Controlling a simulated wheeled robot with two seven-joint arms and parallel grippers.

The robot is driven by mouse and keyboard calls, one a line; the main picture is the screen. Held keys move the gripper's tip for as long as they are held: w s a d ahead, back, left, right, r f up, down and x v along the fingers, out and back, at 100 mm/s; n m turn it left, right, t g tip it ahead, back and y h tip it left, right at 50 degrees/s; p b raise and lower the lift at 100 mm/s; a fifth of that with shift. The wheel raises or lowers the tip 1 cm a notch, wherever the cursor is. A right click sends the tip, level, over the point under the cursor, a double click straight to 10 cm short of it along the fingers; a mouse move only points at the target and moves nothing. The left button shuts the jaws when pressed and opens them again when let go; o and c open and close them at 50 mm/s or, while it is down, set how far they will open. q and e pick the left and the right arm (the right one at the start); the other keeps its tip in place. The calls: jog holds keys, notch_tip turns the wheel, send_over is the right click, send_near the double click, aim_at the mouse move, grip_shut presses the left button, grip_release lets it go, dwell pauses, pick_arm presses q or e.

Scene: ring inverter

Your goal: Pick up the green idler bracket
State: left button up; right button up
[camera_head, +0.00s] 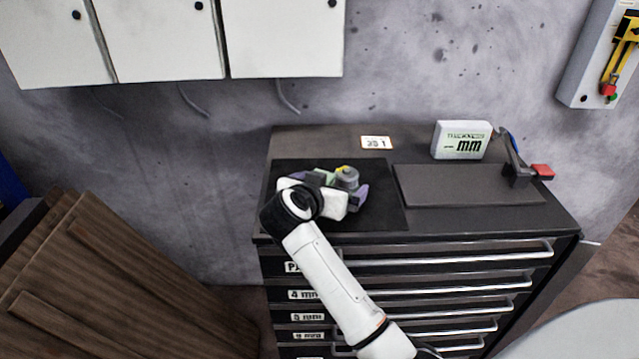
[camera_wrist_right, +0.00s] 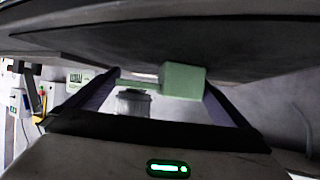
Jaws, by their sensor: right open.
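The green idler bracket (camera_wrist_right: 182,80) shows in the right wrist view as a pale green block with a thin arm reaching left. In the head view only a small part of the green bracket (camera_head: 325,176) shows behind my right wrist. My right gripper (camera_head: 333,184) is open over the dark mat on the cabinet top. Its hand hides most of the bracket, so I cannot tell what the bracket rests on. My left gripper is not in view.
A grey cylindrical part (camera_head: 347,178) with a yellow piece stands close beside the gripper. The black mat (camera_head: 385,215) is otherwise clear. A grey pad (camera_head: 470,190), a white display box (camera_head: 462,140) and a red-tipped device (camera_head: 518,173) occupy the right side.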

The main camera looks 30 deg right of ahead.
jog(key=shift+s, duration=0.1)
jog(key=c, duration=1)
jog(key=shift+r, duration=0.15)
jog(key=c, duration=0.4)
jog(key=shift+r, duration=0.15)
